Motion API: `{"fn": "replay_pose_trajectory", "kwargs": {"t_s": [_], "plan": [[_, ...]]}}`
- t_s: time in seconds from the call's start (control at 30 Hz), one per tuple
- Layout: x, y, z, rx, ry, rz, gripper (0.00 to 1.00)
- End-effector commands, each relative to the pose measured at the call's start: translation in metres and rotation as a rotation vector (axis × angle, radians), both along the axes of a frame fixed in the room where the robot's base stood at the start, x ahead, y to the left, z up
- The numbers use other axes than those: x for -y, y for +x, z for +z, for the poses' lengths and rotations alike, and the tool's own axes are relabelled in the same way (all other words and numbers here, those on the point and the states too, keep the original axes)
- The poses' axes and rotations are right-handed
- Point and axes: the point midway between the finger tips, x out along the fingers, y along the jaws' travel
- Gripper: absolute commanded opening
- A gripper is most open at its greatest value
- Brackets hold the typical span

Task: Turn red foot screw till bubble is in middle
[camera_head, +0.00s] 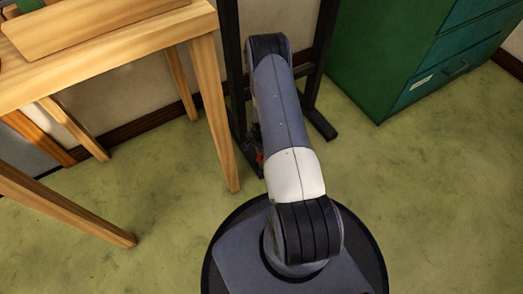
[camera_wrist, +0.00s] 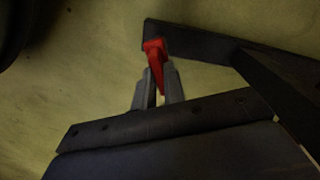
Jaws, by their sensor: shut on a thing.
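The red foot screw (camera_wrist: 155,55) shows in the wrist view at the end of a dark foot bar (camera_wrist: 195,42). My gripper (camera_wrist: 157,80) has its two grey fingers closed around the lower part of the red piece. In the head view only a small bit of the red screw (camera_head: 259,158) shows, left of my arm and low by the black stand (camera_head: 320,122). My arm hides most of the gripper there. I see no bubble or level vial in either view.
A wooden table (camera_head: 215,110) with slanted legs stands at the left. A green cabinet (camera_head: 385,60) with drawers stands at the back right. Greenish floor (camera_head: 430,200) is clear at the right. A dark skirting board runs along the wall.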

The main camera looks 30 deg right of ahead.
Motion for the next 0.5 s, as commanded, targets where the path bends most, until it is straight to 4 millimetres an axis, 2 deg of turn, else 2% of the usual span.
{"fn": "replay_pose_trajectory", "kwargs": {"t_s": [0.27, 0.5], "plan": [[0.0001, -0.0002, -0.0017, -0.001, 0.0, -0.046, 0.0], [0.0003, 0.0001, -0.0028, 0.0, 0.0, -0.268, 0.0]]}}
